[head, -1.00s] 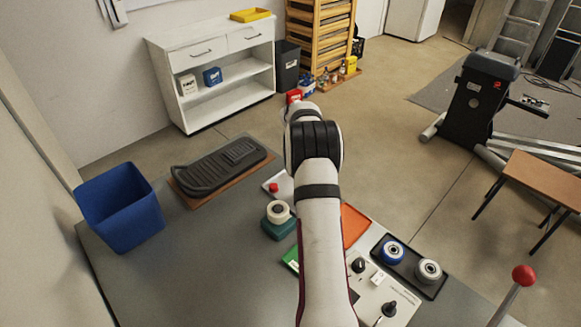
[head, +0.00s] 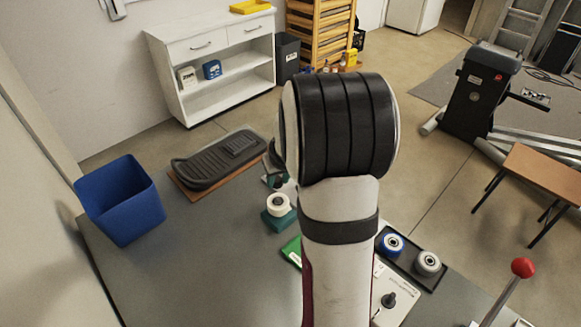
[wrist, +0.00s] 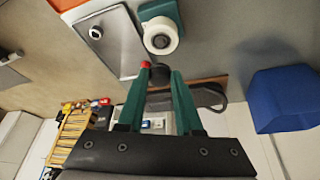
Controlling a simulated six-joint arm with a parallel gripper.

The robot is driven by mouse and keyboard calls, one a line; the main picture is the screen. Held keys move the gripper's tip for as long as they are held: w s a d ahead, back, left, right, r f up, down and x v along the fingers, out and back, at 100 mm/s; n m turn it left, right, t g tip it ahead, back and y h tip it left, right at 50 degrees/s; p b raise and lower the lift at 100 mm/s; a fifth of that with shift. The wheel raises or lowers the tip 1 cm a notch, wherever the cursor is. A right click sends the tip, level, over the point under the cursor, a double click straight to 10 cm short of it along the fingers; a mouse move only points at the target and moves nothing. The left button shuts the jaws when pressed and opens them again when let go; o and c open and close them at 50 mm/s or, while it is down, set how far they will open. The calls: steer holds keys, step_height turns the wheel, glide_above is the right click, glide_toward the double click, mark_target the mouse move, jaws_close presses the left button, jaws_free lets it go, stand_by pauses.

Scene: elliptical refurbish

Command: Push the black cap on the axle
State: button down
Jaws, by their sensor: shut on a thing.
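My gripper (wrist: 160,76) has teal fingers and is shut on a small black piece, which looks like the black cap (wrist: 160,72). It is held above the bench, apart from the white roller (wrist: 160,38) on its teal block (wrist: 165,10). The roller also shows in the head view (head: 279,204) on the teal block (head: 278,222), left of my arm.
A black pedal (head: 215,163) lies on a brown board behind the block. A blue bin (head: 122,200) stands at the left. A dark tray with a blue wheel (head: 392,244) and a grey wheel (head: 427,264) sits right. The bench front left is clear.

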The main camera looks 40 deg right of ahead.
mark_target(278, 199)
steer(key=shift+f, duration=2.65)
steer(key=shift+f, duration=0.65)
steer(key=c, duration=0.5)
jaws_free()
steer(key=v, duration=1.5)
steer(key=shift+r, duration=0.4)
steer(key=shift+s, duration=0.1)
